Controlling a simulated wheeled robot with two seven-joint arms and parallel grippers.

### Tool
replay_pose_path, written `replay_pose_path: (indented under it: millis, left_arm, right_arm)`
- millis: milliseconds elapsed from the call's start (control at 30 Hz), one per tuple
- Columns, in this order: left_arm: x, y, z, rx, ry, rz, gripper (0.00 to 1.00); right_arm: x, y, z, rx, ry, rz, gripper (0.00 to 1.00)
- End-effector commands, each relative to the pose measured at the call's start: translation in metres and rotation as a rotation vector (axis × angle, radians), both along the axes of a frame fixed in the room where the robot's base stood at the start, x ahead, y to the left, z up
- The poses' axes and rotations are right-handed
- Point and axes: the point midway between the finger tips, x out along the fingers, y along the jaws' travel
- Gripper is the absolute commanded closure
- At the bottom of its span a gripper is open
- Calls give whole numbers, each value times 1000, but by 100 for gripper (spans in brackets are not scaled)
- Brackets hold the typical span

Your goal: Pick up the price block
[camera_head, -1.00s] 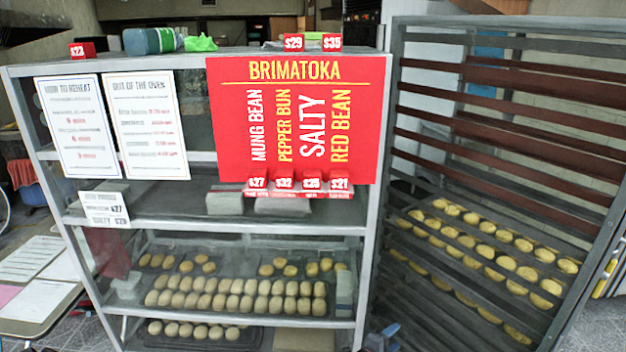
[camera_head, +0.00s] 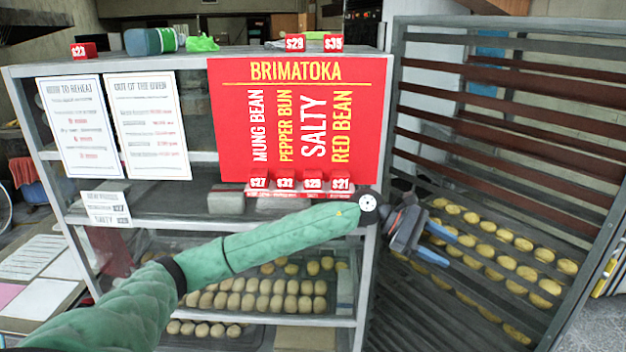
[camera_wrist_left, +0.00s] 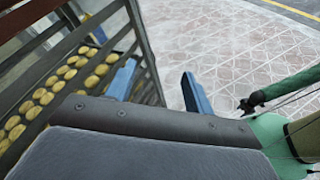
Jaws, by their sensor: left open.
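Several red price blocks show in the head view. A $23 block (camera_head: 83,50) stands at the top left of the shelf unit, and a $29 block (camera_head: 294,42) and a $35 block (camera_head: 333,42) stand on top at the right. A row under the red sign holds a $27 block (camera_head: 259,184), a $32 block (camera_head: 286,184), another block (camera_head: 314,184) and a $21 block (camera_head: 341,184). My left gripper (camera_head: 440,247) is open and empty, right of the shelf unit before the rack. Its blue fingers also show apart in the left wrist view (camera_wrist_left: 160,84).
The shelf unit's right post (camera_head: 366,270) stands beside my left wrist. A slatted rack (camera_head: 500,131) with trays of buns is at the right. A red sign (camera_head: 300,130) hangs above the block row. Paved floor (camera_wrist_left: 240,50) shows beyond the fingers.

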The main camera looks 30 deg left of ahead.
Motion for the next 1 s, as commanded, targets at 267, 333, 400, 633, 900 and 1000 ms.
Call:
replay_pose_path:
  millis: [267, 333, 400, 633, 900, 1000]
  left_arm:
    - [-7, 74, 37, 503, -349, -199, 47]
    - [-8, 98, 48, 632, -415, -245, 47]
    - [-9, 125, 60, 764, -472, -287, 47]
    - [-17, 220, 112, 1181, -578, -406, 47]
    - [-31, 299, 161, 1480, -555, -473, 47]
    - [-35, 315, 169, 1532, -536, -484, 47]
  right_arm:
    - [2, 10, -3, 11, -8, -4, 50]
    - [1, 10, -5, 12, -9, -5, 50]
    - [0, 9, -7, 10, -7, -4, 50]
    - [0, 0, -12, 0, -11, 1, 50]
    - [9, -12, -14, -12, -24, 5, 50]
    - [9, -9, -13, -9, -24, 5, 50]
